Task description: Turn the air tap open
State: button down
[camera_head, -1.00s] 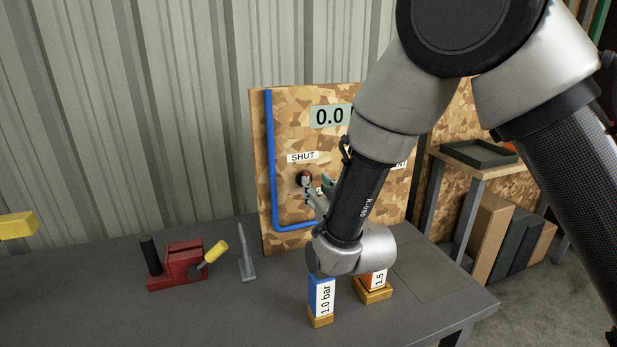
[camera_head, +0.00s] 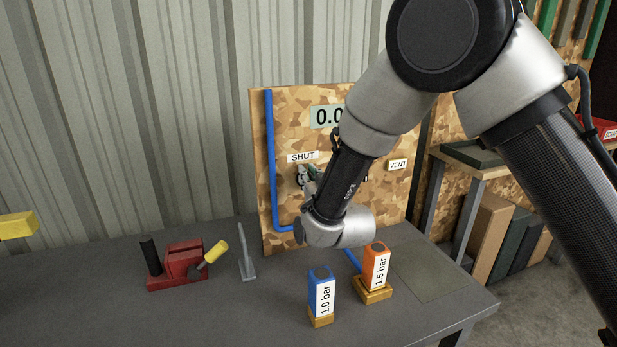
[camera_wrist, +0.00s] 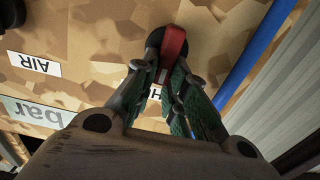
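The air tap's red lever (camera_wrist: 174,44) shows at the top of the wrist view, on a dark round base. My gripper (camera_wrist: 168,72) is at the lever, its green-padded fingers on either side of its lower part. The pads stand close together, but I cannot tell whether they press on the lever. In the head view my gripper (camera_head: 307,178) is in front of the board, just below the SHUT label (camera_head: 302,157), and hides most of the tap. The VENT label (camera_head: 398,165) is to the right. The display (camera_head: 325,117) is partly hidden by my arm.
A blue block marked 1.0 bar (camera_head: 320,285) and an orange one marked 1.5 bar (camera_head: 376,266) stand on the bench below my wrist. A red fixture (camera_head: 183,264) and a grey upright bracket (camera_head: 246,255) are to the left. The bench's front left is clear.

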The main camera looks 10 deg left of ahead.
jog(key=shift+m, duration=0.3)
jog(key=shift+w+d+f+m, duration=0.25)
jog(key=shift+d+f+m, duration=0.15)
jog(key=shift+m, duration=2.5)
jog(key=shift+w+d+f+m, duration=0.25)
jog(key=shift+f+m, duration=0.2)
jog(key=shift+m, duration=2.45)
jog(key=shift+w+d+f+m, duration=0.2)
jog(key=shift+d+f+m, duration=0.2)
jog(key=shift+m, duration=2.5)
jog(key=c, duration=1.4)
grip_release()
jog(key=shift+c, duration=0.2)
